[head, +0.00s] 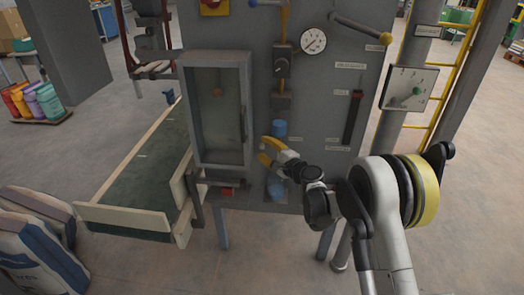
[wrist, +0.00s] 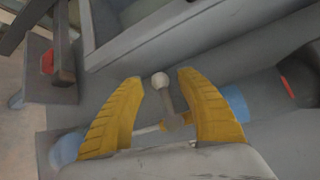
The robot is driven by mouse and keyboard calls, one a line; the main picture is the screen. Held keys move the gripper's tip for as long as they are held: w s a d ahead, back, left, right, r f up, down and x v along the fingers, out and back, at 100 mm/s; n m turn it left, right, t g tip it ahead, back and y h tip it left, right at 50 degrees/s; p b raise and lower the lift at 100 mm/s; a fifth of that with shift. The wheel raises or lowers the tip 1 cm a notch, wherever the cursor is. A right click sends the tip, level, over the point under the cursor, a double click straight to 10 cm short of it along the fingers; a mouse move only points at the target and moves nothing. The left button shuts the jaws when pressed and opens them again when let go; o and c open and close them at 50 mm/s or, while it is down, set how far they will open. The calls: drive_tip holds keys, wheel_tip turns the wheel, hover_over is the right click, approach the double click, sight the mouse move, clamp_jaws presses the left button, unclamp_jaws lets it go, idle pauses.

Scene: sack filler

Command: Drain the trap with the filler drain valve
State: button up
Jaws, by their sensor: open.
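My gripper (head: 266,151) is open in front of the filler's grey panel, at the blue-ended vertical trap section. In the wrist view its two yellow fingers (wrist: 160,78) stand either side of a small lever with a pale ball knob (wrist: 160,79), which looks like the drain valve handle. There is a visible gap between the knob and each finger. The blue upper part of the trap (head: 279,129) shows above the gripper and a blue lower part (head: 275,187) below it. In the head view the gripper hides the lever.
A grey windowed box (head: 218,161) stands just left of the gripper, with a red-ended part (head: 227,191) beneath it. A round gauge (head: 313,41) and a slot with a red handle (head: 353,117) are on the panel. A conveyor (head: 140,190) and sacks (head: 40,250) lie left.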

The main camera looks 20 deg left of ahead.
drive_tip(key=shift+x, duration=0.85)
clamp_jaws()
